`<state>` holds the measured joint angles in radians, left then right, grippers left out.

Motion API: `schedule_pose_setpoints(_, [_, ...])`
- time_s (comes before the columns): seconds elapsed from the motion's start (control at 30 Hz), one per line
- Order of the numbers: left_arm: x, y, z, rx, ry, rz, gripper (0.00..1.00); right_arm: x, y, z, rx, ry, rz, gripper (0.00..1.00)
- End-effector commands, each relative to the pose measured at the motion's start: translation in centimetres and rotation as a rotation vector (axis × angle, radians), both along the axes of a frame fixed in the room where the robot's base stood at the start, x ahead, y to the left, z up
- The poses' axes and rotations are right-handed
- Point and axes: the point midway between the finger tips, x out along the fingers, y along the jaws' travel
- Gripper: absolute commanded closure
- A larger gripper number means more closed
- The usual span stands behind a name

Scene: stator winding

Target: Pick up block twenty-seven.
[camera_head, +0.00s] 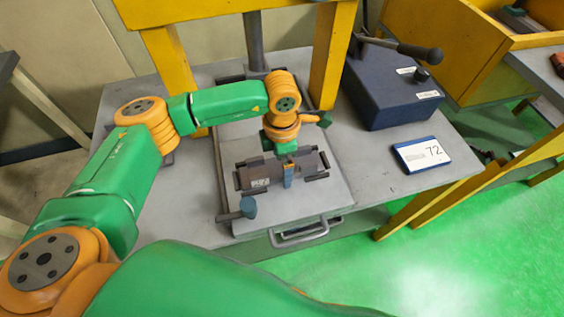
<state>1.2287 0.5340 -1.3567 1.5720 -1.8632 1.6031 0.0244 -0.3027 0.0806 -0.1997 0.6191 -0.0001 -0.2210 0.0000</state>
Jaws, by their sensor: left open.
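My left gripper (288,174) points down over the grey plate (315,204) on the workbench, at the end of the green and orange arm. A wide dark block-like piece (258,174) with a small pale label lies across the plate right at the gripper. The label is too small to read, so I cannot tell whether it is block twenty-seven. The fingers are small and partly merge with the dark piece. The left gripper is open, and I see nothing lifted. My right gripper is not in view.
A yellow press frame (333,50) stands behind the plate. A dark blue box (390,95) with a lever is to its right. A clamp knob (248,207) and drawer handle (300,232) are at the front.

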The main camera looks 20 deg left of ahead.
Motion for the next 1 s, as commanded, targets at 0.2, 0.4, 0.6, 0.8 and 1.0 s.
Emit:
schedule_pose_setpoints(0.2, [0.0,0.0,-0.1,-0.001,-0.001,-0.001,0.08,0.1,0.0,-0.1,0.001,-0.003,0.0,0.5])
schedule_pose_setpoints(0.4, [0.0,0.0,-0.1,0.0,0.0,0.0,0.62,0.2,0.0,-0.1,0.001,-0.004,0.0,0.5])
schedule_pose_setpoints(0.6, [0.0,0.0,-0.1,0.0,0.0,0.0,1.0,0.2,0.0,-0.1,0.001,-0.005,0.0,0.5])
schedule_pose_setpoints(0.8, [0.0,0.0,0.0,0.0,-0.001,0.0,1.0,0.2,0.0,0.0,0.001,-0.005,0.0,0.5])
schedule_pose_setpoints(1.0, [0.1,0.0,0.9,-0.001,-0.003,0.001,1.0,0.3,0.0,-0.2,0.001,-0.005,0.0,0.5])
